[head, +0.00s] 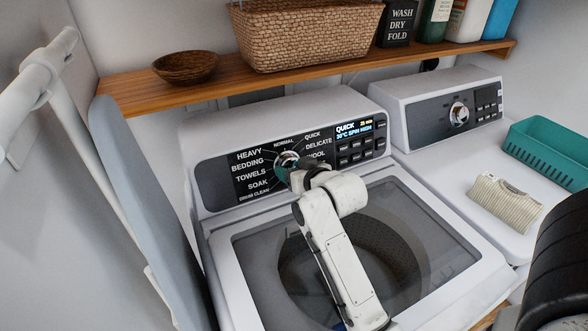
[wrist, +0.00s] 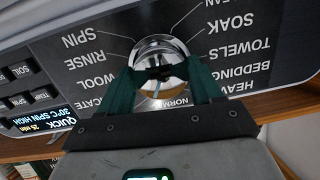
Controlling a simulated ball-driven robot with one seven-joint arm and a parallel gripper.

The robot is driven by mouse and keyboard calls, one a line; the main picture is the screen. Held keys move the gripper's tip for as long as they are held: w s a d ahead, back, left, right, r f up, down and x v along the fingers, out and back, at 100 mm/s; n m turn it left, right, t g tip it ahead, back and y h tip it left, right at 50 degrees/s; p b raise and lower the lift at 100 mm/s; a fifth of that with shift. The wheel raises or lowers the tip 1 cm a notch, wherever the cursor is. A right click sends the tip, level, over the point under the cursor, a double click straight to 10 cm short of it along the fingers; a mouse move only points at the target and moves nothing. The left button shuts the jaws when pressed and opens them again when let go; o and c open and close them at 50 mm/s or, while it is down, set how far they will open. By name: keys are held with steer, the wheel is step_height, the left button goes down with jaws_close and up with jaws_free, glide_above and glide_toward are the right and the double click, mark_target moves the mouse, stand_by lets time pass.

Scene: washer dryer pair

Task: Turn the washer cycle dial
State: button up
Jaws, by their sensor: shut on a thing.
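The washer (head: 204,215) stands in the middle of the head view, its control panel (head: 213,182) facing me. The round chrome cycle dial (head: 284,160) sits on the panel, ringed by cycle names such as HEAVY, NORMAL, QUICK and SOAK. The dial also shows in the wrist view (wrist: 158,46), where the panel is upside down. My gripper (head: 297,168) is at the dial; in the wrist view its two dark green fingers (wrist: 160,78) are closed on the dial's sides. The washer display (head: 354,130) reads QUICK, 30°C SPIN HIGH. The dial's pointer is hard to read.
A dryer (head: 420,92) stands to the right, with a folded striped cloth (head: 505,200) and a teal basket (head: 550,150) on top. A wooden shelf (head: 225,80) runs above with a wicker basket (head: 305,35) and bowl (head: 186,67). An ironing board (head: 140,190) leans left.

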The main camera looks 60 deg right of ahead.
steer(key=c, duration=0.4)
steer(key=shift+m, duration=0.3)
steer(key=m+t+p, duration=0.1)
steer(key=m, duration=0.4)
steer(key=m+p, duration=0.1)
steer(key=m, duration=0.4)
steer(key=shift+t, duration=0.4)
steer(key=shift+m, duration=0.3)
steer(key=o, duration=1.1)
steer(key=shift+f, duration=0.1)
steer(key=shift+s, duration=0.1)
